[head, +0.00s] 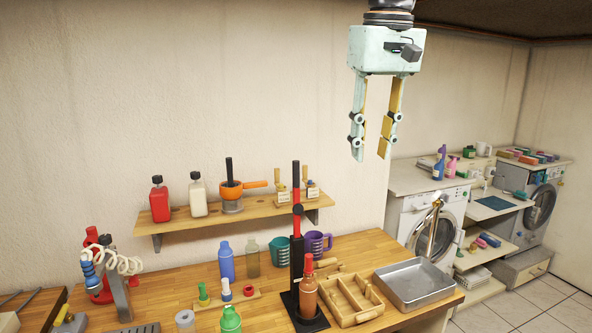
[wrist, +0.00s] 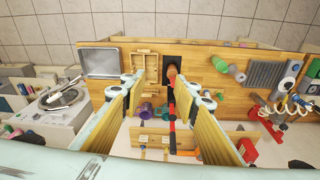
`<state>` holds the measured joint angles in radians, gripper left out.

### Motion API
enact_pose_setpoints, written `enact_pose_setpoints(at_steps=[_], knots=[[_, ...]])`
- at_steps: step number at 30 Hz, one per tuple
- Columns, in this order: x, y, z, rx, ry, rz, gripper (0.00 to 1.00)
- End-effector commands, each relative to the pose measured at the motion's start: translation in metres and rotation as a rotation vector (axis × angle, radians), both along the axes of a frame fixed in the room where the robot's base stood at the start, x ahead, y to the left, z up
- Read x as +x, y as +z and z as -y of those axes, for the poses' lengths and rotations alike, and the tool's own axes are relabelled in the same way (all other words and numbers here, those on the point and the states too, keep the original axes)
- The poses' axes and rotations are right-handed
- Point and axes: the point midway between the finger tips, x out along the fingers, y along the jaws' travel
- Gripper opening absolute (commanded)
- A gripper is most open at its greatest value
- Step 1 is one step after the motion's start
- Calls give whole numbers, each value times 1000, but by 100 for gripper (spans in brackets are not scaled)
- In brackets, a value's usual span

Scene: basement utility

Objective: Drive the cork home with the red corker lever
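The corker (head: 297,240) stands on the wooden bench, a black upright on a black base plate. Its red lever (head: 297,188) points straight up and has a dark upper end. The lever also shows in the wrist view (wrist: 172,135), between my fingers in the picture. An orange-brown bottle (head: 307,297) stands upright on the base in front of the column. I cannot make out the cork. My gripper (head: 370,156) is open and empty, fingers pointing down, high above and to the right of the lever, apart from it.
A wooden divided tray (head: 340,311) and a metal pan (head: 447,288) lie right of the corker. Blue and green bottles and mugs stand around it. A wall shelf (head: 178,226) with red and white bottles is behind. The air around my gripper is free.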

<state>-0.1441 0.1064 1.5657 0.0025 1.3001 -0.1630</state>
Motion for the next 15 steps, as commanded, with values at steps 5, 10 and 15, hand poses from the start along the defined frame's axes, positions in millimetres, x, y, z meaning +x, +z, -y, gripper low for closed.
enact_pose_setpoints(at_steps=[5, 10, 15], knots=[[37, 11, -15, -5, 28, -16, 28], [69, 18, -30, -9, 56, -31, 28], [100, 22, -44, -13, 82, -44, 28]])
